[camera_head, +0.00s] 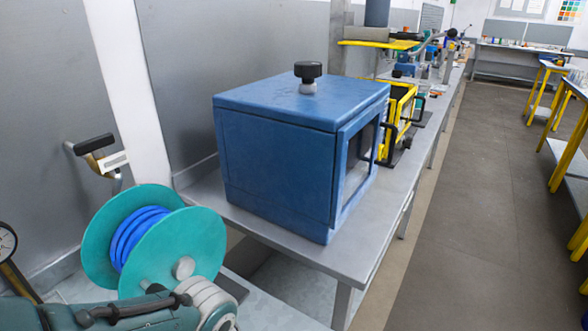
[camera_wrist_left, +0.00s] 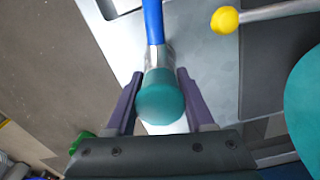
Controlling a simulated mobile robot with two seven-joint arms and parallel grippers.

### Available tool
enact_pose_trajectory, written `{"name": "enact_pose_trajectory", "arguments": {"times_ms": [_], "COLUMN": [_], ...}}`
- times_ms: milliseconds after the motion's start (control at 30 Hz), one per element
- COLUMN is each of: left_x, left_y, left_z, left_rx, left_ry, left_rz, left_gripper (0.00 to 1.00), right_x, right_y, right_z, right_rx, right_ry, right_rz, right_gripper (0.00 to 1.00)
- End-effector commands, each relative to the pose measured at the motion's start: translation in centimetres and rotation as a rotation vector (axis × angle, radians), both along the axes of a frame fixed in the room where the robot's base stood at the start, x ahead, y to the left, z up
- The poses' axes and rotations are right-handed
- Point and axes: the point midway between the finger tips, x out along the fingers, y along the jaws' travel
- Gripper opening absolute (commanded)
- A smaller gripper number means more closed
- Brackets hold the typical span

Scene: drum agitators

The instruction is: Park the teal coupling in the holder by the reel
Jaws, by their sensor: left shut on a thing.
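The teal coupling (camera_wrist_left: 160,98) is a rounded teal piece with a metal collar, fixed to a blue hose (camera_wrist_left: 153,22) that leads away toward the top of the left wrist view. My left gripper (camera_wrist_left: 159,80) is shut on it, with a dark finger on each side. In the head view the reel (camera_head: 178,249) has teal flanges and blue hose wound on it, at the lower left. A teal flange edge (camera_wrist_left: 305,110) also shows at the right of the wrist view. I cannot clearly identify the holder. My right gripper is not in view.
A blue cabinet (camera_head: 275,150) with a black knob stands on the grey bench (camera_head: 355,225) right of the reel. A bracket with a black grip (camera_head: 95,144) sits above the reel. A yellow-knobbed lever (camera_wrist_left: 226,19) is near the hose. The right aisle is clear.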

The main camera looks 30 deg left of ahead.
Motion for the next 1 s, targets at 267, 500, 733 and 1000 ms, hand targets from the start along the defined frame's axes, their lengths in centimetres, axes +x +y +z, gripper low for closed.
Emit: {"name": "enact_pose_trajectory", "arguments": {"times_ms": [267, 500, 733, 1000], "left_x": [0.06, 0.04, 0.02, -0.03], "left_y": [-0.02, -0.03, -0.02, 0.0], "left_z": [-0.16, -0.17, -0.19, -0.22], "left_rx": [0.0, 0.0, 0.0, 0.0], "left_ry": [-0.001, -0.001, 0.0, 0.001], "left_rz": [0.0, 0.0, 0.0, 0.0], "left_gripper": [0.0, 0.74, 0.88, 0.82], "right_x": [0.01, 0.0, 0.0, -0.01], "right_y": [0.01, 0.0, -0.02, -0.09], "right_z": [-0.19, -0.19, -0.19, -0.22], "right_rx": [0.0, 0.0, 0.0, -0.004], "right_ry": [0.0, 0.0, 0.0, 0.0], "right_rz": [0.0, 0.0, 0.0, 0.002], "right_gripper": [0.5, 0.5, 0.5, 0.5]}}
